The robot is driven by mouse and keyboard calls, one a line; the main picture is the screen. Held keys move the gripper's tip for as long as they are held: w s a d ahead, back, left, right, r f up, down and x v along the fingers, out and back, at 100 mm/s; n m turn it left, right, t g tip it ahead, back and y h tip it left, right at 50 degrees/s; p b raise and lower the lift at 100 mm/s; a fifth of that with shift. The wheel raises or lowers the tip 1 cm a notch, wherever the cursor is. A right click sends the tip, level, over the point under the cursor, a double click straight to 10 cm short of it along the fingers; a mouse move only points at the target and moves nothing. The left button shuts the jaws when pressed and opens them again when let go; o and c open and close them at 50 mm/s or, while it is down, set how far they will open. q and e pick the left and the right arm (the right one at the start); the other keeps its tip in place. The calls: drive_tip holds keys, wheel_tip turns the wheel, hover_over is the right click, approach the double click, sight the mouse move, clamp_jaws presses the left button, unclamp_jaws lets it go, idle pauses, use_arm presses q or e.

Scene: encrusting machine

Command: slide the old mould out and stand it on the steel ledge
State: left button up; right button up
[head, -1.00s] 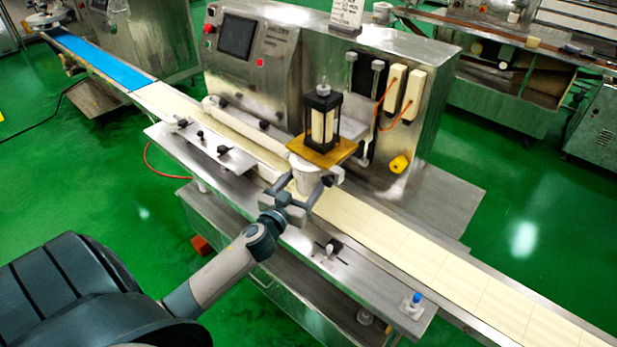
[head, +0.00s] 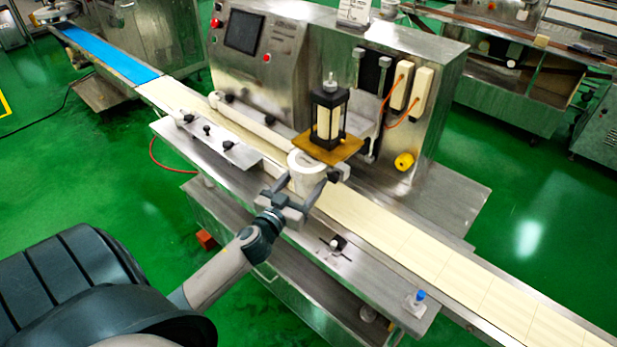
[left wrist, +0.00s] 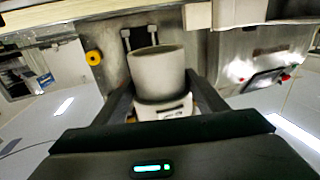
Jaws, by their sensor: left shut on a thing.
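The old mould (head: 307,172) is a white, round cup-like piece, upright above the cream belt, just in front of the amber plate (head: 342,150). Its round top shows clear of the plate. My left gripper (head: 307,184) is shut on it from the front, one finger on each side. In the left wrist view the mould (left wrist: 157,72) fills the space between the dark fingers. I cannot tell whether its underside touches anything. The steel ledge (head: 375,277) runs along the machine's front, below and right of the gripper. My right gripper is not in view.
A black-framed hopper (head: 328,117) stands on the amber plate. A small black-topped clamp (head: 337,243) and a blue knob (head: 420,295) stand on the ledge. A flat steel plate with knobs (head: 222,147) is at left. The ledge is bare between clamp and blue knob.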

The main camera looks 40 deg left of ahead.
use_arm(q)
drive_tip(key=shift+s+a, duration=0.15)
drive_tip(key=shift+s, duration=1.85)
drive_tip(key=s, duration=0.3)
drive_tip(key=shift+s+a, duration=0.15)
